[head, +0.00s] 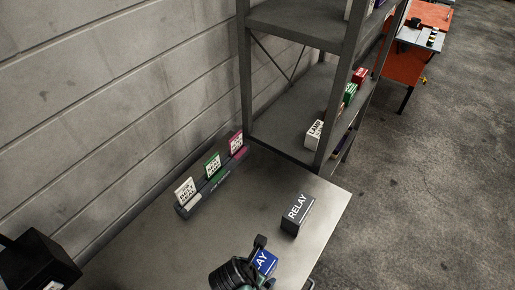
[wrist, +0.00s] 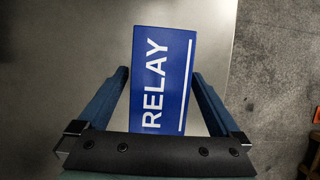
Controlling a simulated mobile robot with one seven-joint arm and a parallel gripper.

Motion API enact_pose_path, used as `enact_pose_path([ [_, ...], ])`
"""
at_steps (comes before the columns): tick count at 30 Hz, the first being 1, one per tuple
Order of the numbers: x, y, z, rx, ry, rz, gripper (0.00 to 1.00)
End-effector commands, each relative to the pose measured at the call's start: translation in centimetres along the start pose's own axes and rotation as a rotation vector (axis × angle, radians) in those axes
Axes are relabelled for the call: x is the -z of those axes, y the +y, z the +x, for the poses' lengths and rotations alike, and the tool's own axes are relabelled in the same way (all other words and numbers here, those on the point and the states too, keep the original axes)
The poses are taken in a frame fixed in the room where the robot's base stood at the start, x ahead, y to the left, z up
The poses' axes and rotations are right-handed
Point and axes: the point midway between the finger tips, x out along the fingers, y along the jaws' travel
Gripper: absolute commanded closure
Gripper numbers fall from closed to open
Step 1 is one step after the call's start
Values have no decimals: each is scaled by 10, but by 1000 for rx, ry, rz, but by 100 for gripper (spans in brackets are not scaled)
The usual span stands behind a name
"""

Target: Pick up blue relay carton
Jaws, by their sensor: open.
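The blue relay carton (head: 265,262) stands on the metal table near its front edge in the head view, partly hidden behind my gripper. In the wrist view the blue carton (wrist: 161,80) lies between my two fingers, its white RELAY lettering facing the camera. My gripper (wrist: 159,80) is open, with one finger on each side of the carton and a visible gap on both sides. In the head view my gripper (head: 258,262) is over the carton and its fingertips are hard to make out.
A black RELAY carton (head: 297,214) stands on the table (head: 150,250) just behind the blue one. A rack of white, green and pink cards (head: 212,178) stands by the wall. A grey shelf unit (head: 285,110) rises behind the table. A black box (head: 38,264) is at left.

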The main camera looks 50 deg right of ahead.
Motion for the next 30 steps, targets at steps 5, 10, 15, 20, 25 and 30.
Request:
enact_pose_path([
  [5, 0, 0, 4, 0, 0, 1, 0],
  [10, 0, 0, 4, 0, 0, 1, 0],
  [15, 0, 0, 4, 0, 0, 0, 0],
  [20, 2, 0, 6, 0, 0, 0, 0],
  [25, 2, 0, 8, -1, 0, 0, 0],
  [30, 2, 0, 8, -1, 0, 0, 0],
])
